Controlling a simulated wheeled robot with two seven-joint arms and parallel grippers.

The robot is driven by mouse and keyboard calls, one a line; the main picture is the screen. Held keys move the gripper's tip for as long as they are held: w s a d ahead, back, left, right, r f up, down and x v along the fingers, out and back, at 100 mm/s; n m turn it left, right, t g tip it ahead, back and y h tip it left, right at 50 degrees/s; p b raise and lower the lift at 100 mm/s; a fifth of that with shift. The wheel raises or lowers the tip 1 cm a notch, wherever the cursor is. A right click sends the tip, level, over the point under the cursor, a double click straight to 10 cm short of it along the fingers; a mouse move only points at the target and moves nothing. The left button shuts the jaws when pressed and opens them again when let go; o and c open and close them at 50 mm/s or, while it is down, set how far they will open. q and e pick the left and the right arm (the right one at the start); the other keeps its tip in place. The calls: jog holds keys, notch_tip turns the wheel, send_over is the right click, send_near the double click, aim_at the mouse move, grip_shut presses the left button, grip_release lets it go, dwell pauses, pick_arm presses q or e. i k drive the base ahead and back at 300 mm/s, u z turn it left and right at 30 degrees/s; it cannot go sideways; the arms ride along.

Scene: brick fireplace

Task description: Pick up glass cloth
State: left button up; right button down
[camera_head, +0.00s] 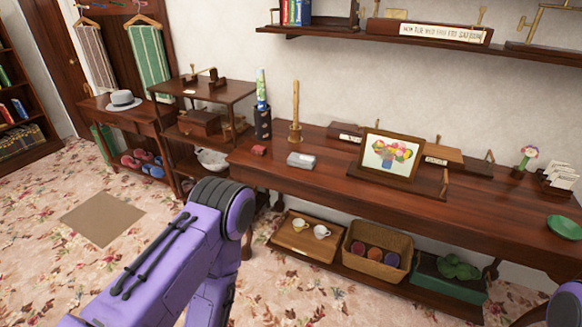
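No object is clearly marked as the glass cloth. A small pale grey, folded-looking item (301,160) lies on the long wooden table (470,213), near its left front; I cannot tell if it is cloth.
A small red item (259,149), a wooden stand (295,125) and a framed flower picture (390,157) are on the table. A basket (377,252) and a tray with cups (318,251) sit below. Floor with a brown mat (102,219) is free at left.

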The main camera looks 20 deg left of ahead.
aim_at(296, 159)
jog(key=u, duration=0.6)
jog(key=i, duration=0.55)
jog(key=u, duration=0.85)
jog(key=i, duration=0.7)
jog(key=z, duration=0.75)
jog(key=i, duration=0.55)
jog(key=z, duration=0.65)
